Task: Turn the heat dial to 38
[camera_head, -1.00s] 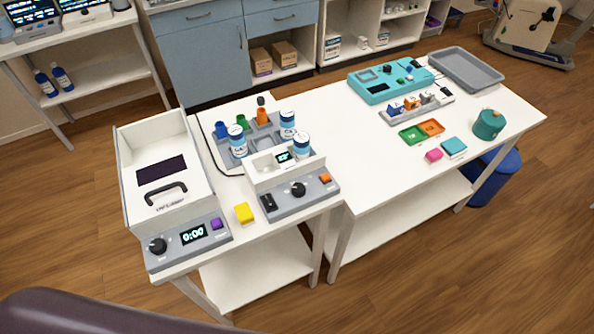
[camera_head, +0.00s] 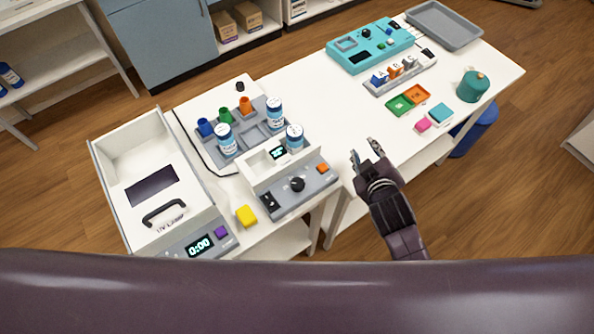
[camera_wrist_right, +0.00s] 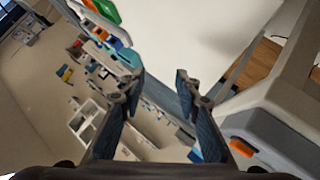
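A black round dial (camera_head: 297,184) sits on the grey front panel of the white and grey middle device (camera_head: 262,168). A small lit display (camera_head: 278,152) is on that device, but its number is too small to read. My right gripper (camera_head: 364,152) is open and empty, to the right of the device and apart from it. In the right wrist view the open fingers (camera_wrist_right: 158,85) have nothing between them; the device's orange button (camera_wrist_right: 241,147) shows at the right, and the dial is out of view. My left gripper is not in view.
A black switch (camera_head: 269,200) and the orange button (camera_head: 323,168) flank the dial. Bottles (camera_head: 275,112) stand in a rack behind. A yellow block (camera_head: 247,216) and a white cabinet (camera_head: 165,228) reading 0:00 are left.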

